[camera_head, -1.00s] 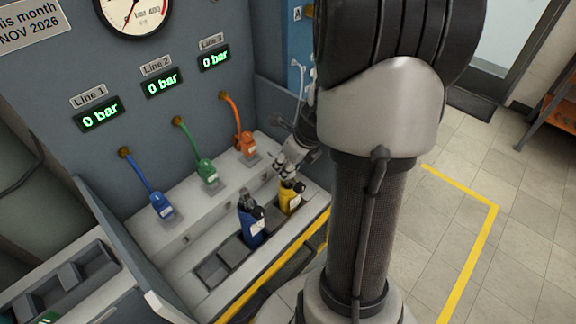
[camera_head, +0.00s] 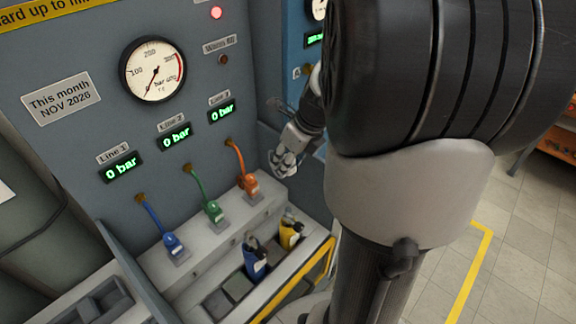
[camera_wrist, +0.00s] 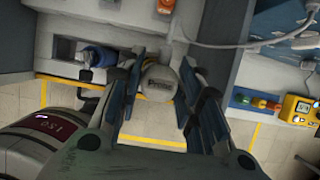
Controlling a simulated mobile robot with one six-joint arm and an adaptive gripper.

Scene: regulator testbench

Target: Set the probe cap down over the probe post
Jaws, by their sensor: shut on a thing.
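My gripper (camera_head: 284,165) is in the air to the right of the orange-hosed fitting, above the bench. In the wrist view its dark fingers (camera_wrist: 158,92) stand on both sides of a rounded grey piece (camera_wrist: 158,76) with a dark label. It is shut on this piece, which looks like the probe cap. The fingers hide part of its sides. In the head view the cap cannot be made out clearly in the fingers. I cannot pick out the probe post in either current view.
A blue bottle-like unit (camera_head: 254,263) and a yellow one (camera_head: 290,235) stand in the front tray (camera_head: 217,304). Blue (camera_head: 174,246), green (camera_head: 213,211) and orange (camera_head: 249,184) hosed fittings line the ledge. A yellow instrument (camera_wrist: 299,108) sits at right in the wrist view.

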